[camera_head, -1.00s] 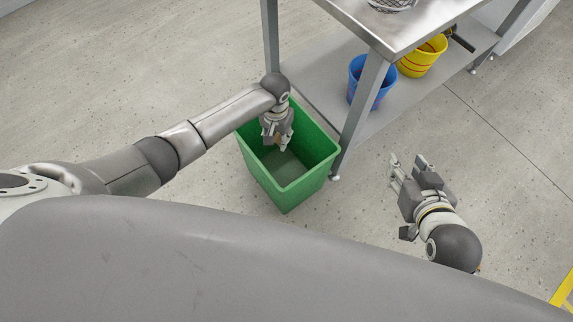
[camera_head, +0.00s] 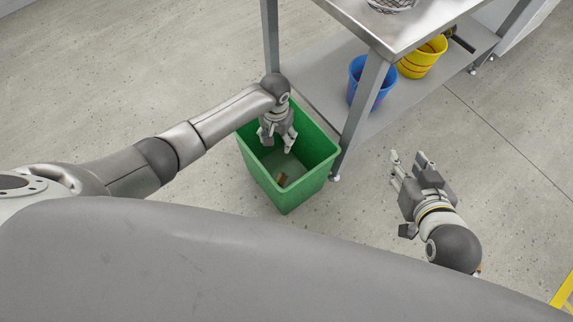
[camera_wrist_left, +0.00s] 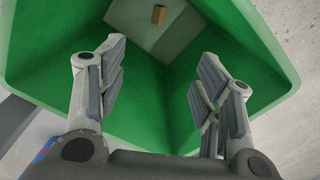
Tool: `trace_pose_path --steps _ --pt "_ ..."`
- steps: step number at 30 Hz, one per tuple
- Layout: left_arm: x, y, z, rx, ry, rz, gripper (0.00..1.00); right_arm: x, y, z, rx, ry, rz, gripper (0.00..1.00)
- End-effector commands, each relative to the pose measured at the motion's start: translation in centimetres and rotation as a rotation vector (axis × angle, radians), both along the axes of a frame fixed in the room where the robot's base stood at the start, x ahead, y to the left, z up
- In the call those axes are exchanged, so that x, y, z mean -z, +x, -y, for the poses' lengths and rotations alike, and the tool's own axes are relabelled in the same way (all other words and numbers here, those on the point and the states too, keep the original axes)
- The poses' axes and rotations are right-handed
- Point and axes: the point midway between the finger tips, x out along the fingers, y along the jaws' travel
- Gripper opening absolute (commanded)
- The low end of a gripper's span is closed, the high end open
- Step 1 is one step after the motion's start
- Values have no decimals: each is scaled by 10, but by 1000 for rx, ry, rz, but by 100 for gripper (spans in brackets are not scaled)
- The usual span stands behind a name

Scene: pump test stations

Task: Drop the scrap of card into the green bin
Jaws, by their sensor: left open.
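The green bin (camera_head: 262,176) stands on the floor beside the metal table. The scrap of card (camera_head: 282,179), small and brown, is inside the bin, low down near its floor. In the left wrist view the card (camera_wrist_left: 159,15) shows beyond the fingers against the bin's inside, and the green wall (camera_wrist_left: 150,95) fills much of the picture. My left gripper (camera_head: 277,146) is over the bin's opening, pointing down, open and empty, apart from the card. My right gripper (camera_head: 408,160) is over the floor to the right of the bin, its fingers apart with nothing between them.
A metal table (camera_head: 400,35) stands behind the bin, one leg (camera_head: 357,115) close to the bin's right side. A blue bucket (camera_head: 359,84) and a yellow bucket (camera_head: 420,60) stand on its lower shelf. The floor (camera_head: 490,190) at right is clear.

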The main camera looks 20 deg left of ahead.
Motion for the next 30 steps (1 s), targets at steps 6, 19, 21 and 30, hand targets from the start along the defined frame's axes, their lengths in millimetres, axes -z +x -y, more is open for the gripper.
trace_pose_path --steps 6,19,21,30 --pt "-26 1 0 0 -2 4 60 0 0 0 0 0 0 40" --pt "-107 1 0 0 -1 3 60 0 0 0 1 -1 -1 40" --pt "-113 1 0 0 0 1 60 0 0 0 1 -1 -1 40" --pt "-119 0 0 0 0 0 60 0 0 0 1 -1 -1 40"
